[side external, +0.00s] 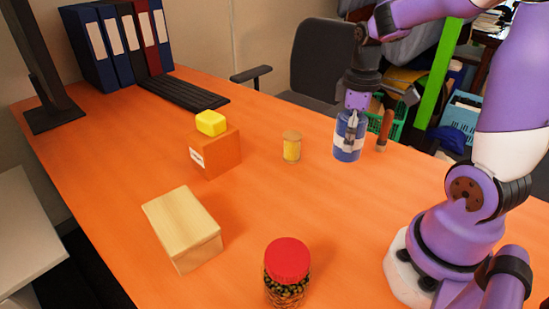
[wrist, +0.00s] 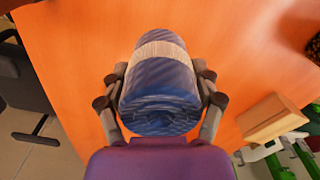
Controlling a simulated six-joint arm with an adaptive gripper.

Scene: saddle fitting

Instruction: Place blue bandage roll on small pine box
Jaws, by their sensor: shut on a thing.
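The blue bandage roll (side external: 341,150) is a dark blue cylinder with a pale band, upright at the far right of the orange table. My gripper (side external: 351,128) comes down over it from above and is shut on it. In the wrist view, the roll (wrist: 160,95) fills the middle, with fingers of my gripper (wrist: 160,100) on both sides. I cannot tell whether its base touches the table. The small pine box (side external: 180,222) is a pale wooden block at the front left of the table, well apart from my gripper. Its visible top is bare.
A red-lidded jar (side external: 287,262) stands front centre. An orange box (side external: 216,154) with a yellow block (side external: 211,122) on it stands behind the pine box. A small yellow jar (side external: 291,147) stands left of the roll, a brown handle-like object (side external: 385,131) just right. Open table (side external: 260,205) lies between.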

